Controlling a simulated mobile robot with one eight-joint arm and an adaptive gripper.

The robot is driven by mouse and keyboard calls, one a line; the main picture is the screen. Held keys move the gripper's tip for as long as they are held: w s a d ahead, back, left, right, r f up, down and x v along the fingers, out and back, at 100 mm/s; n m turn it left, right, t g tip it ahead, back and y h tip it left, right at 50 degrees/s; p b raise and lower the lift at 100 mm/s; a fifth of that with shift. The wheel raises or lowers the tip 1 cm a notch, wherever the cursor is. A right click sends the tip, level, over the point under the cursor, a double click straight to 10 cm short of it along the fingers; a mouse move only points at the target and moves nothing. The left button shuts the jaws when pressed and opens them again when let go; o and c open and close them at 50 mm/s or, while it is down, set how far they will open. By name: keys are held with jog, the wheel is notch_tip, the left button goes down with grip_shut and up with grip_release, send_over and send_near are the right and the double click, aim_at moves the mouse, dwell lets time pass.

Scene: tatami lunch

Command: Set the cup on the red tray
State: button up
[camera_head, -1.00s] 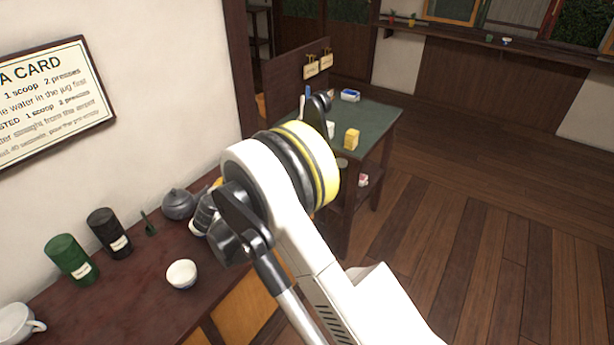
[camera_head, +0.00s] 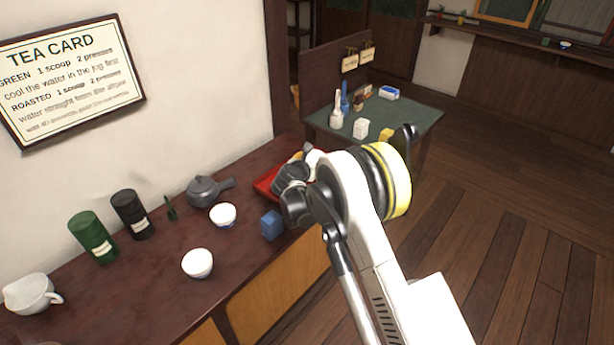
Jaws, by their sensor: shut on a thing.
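The red tray (camera_head: 265,187) lies on the dark wooden counter, and my gripper hides much of it. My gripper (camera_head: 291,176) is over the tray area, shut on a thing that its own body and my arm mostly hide. I cannot make out what that thing is, or whether it touches the tray. A small white cup (camera_head: 222,215) stands upright on the counter left of the tray. A second white cup (camera_head: 197,263) stands upright nearer the front edge. Both are apart from my gripper.
A blue cube (camera_head: 271,226) sits just in front of the tray. A grey teapot (camera_head: 203,191), black canister (camera_head: 132,215), green canister (camera_head: 92,238) and white jug (camera_head: 31,294) stand farther left. A green-topped table (camera_head: 412,112) with several small items is behind my arm.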

jog(key=a+f, duration=0.1)
jog(key=w+a+f+b, duration=0.1)
jog(key=a, duration=0.1)
jog(key=shift+w, duration=0.2)
notch_tip(320, 180, down, 4)
jog(key=shift+f+b, duration=0.1)
jog(key=shift+b, duration=1)
jog(key=o, duration=1.4)
